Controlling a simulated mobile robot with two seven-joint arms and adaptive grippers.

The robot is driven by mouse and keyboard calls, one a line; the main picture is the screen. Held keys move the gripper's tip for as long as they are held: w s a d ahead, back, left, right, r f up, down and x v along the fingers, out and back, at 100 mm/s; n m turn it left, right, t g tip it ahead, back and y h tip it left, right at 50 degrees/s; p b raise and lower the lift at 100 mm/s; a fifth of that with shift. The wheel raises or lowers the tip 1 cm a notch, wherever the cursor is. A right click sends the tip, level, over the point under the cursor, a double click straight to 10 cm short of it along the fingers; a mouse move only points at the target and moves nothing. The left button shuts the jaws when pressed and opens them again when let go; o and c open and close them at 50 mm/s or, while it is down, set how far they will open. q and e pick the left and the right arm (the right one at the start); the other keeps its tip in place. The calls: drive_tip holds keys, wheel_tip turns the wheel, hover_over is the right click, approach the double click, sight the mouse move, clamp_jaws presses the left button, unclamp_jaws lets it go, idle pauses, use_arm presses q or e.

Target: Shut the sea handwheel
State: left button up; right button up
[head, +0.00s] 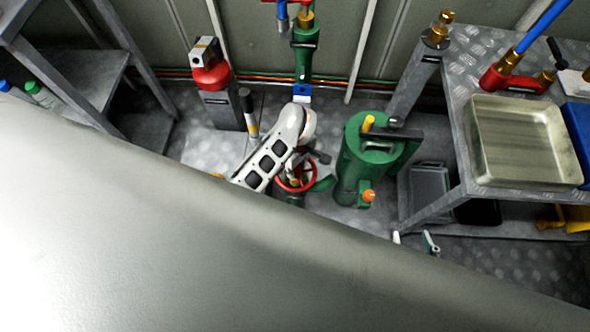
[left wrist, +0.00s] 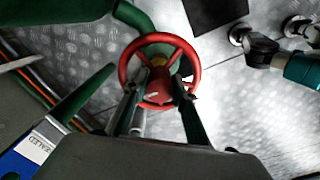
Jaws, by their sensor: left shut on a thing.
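The red handwheel (head: 297,176) sits low by the green piping, partly hidden under my white left arm in the head view. In the left wrist view the red handwheel (left wrist: 162,40) faces me, with its round rim, spokes and brass-coloured centre. My left gripper (left wrist: 160,92) reaches over the near side of the wheel, with one finger on each side of the hub area. It is shut on the wheel, though the exact contact is hard to see. My left gripper (head: 300,164) also shows small in the head view. I do not see my right gripper.
A green cylinder-shaped unit (head: 362,165) stands close right of the wheel. A red-topped grey post (head: 222,105) is at the left. A bench with a metal tray (head: 522,140) is at the right. A teal fitting (left wrist: 304,70) lies near the wheel. My grey body hides the foreground.

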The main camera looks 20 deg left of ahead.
use_arm(q)
drive_tip(key=m, duration=0.6)
drive_tip(key=shift+s+a+f, duration=0.2)
drive_tip(key=shift+a+f, duration=0.15)
drive_tip(key=shift+f, duration=0.05)
drive_tip(key=m, duration=0.4)
drive_tip(key=shift+m, duration=1.2)
drive_tip(key=shift+d, duration=0.1)
drive_tip(key=shift+s, duration=0.1)
drive_tip(key=o, duration=1)
drive_tip(key=shift+d+f, duration=0.1)
drive_tip(key=shift+f, duration=0.05)
drive_tip(key=shift+w+d+r, duration=0.15)
drive_tip(key=shift+w+r, duration=0.05)
drive_tip(key=shift+r, duration=0.05)
